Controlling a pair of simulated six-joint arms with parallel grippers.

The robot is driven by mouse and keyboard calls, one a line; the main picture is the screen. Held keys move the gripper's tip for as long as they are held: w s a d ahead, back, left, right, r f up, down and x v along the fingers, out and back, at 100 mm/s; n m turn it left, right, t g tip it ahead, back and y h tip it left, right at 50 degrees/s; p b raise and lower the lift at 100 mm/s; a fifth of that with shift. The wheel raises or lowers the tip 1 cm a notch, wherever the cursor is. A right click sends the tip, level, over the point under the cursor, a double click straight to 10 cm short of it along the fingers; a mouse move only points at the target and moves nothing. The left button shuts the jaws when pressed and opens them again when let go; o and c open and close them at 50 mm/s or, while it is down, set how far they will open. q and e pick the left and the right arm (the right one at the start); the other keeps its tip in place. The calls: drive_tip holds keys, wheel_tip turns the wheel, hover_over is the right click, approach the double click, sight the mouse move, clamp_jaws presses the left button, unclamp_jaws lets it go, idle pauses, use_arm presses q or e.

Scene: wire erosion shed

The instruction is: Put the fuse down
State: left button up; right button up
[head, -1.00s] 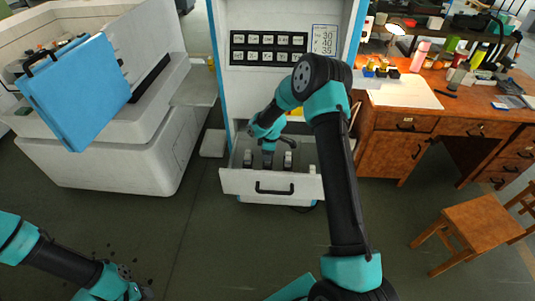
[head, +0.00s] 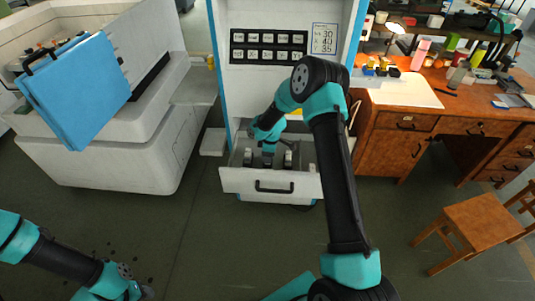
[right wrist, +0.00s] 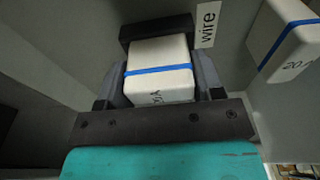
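The fuse (right wrist: 160,72) is a white block with a blue band and a rating print that is partly covered. In the right wrist view it sits between the fingers of my right gripper (right wrist: 160,85), which lie close against both its sides. In the head view my right gripper (head: 267,161) reaches down into the open drawer (head: 238,183) of the white cabinet. The fuse is hard to make out there, and whether its underside touches the drawer floor cannot be told.
A second white fuse (right wrist: 288,38) marked 20 A stands to the right in the wrist view. A label reading "wire" (right wrist: 207,24) lies beside the held fuse. A dark block (right wrist: 156,29) is just beyond it. The drawer walls are close around the gripper.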

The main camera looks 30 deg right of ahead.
drive_tip(key=o, duration=0.4)
drive_tip(key=shift+r, duration=0.1)
drive_tip(key=r, duration=0.8)
drive_tip(key=d+r, duration=0.1)
drive_tip(key=r, duration=0.4)
drive_tip(key=shift+s+d, duration=0.1)
drive_tip(key=shift+s, duration=0.3)
